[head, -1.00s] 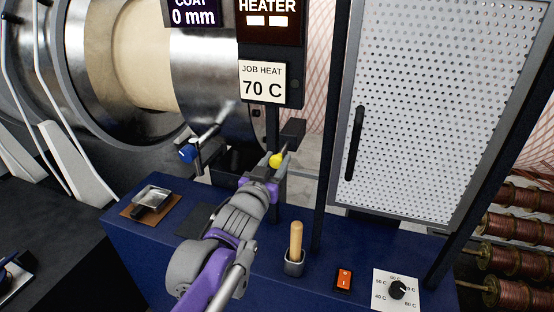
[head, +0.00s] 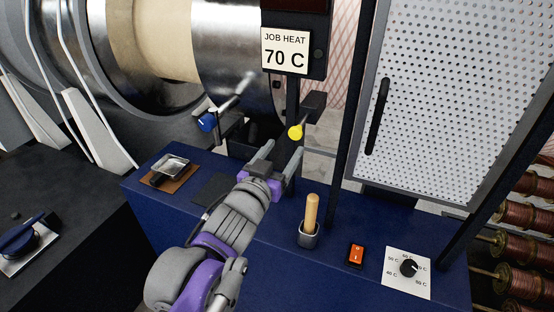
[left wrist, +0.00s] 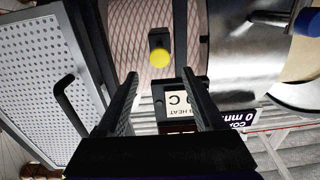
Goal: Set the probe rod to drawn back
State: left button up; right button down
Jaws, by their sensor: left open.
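A yellow round knob (head: 296,131) sits on the near side of a dark block (head: 313,105) beside the post under the heat sign. It looks like the end of the probe rod; little rod shows between knob and block. In the left wrist view the knob (left wrist: 160,58) faces me, centred just beyond the fingertips. My left gripper (head: 283,149) is open and empty, its fingers pointing at the knob with a small gap before it. The fingers (left wrist: 159,76) also show spread in the left wrist view. My right gripper is not in view.
A blue-ended metal lever (head: 207,121) stands left, by the shiny drum (head: 225,65). On the blue bench (head: 225,225) are a wooden-handled tool (head: 311,212) in a cup, an orange switch (head: 356,254) and a dial (head: 408,267). A perforated door (head: 450,90) stands at right.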

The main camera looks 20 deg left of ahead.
pick_arm(q)
jog(key=shift+s, duration=1.45)
jog(key=s+a+f+n+g+y, duration=0.1)
jog(key=s+f+g, duration=0.2)
jog(key=f, duration=0.5)
jog(key=s+a+f+n+g+y, duration=0.1)
jog(key=s+a+f+g, duration=0.15)
jog(key=f, duration=0.45)
jog(key=s+d+f+g, duration=0.2)
jog(key=s+f+g, duration=0.1)
jog(key=s+f, duration=0.3)
jog(key=s+d+f+m+g+h+p, duration=0.1)
jog(key=s+d+f+g, duration=0.1)
jog(key=s+f+g, duration=0.2)
notch_tip(320, 180, down, 3)
jog(key=s, duration=0.2)
jog(key=shift+s+r+m, duration=0.2)
jog(key=shift+s+m, duration=0.1)
jog(key=shift+s, duration=0.1)
dwell(1.1)
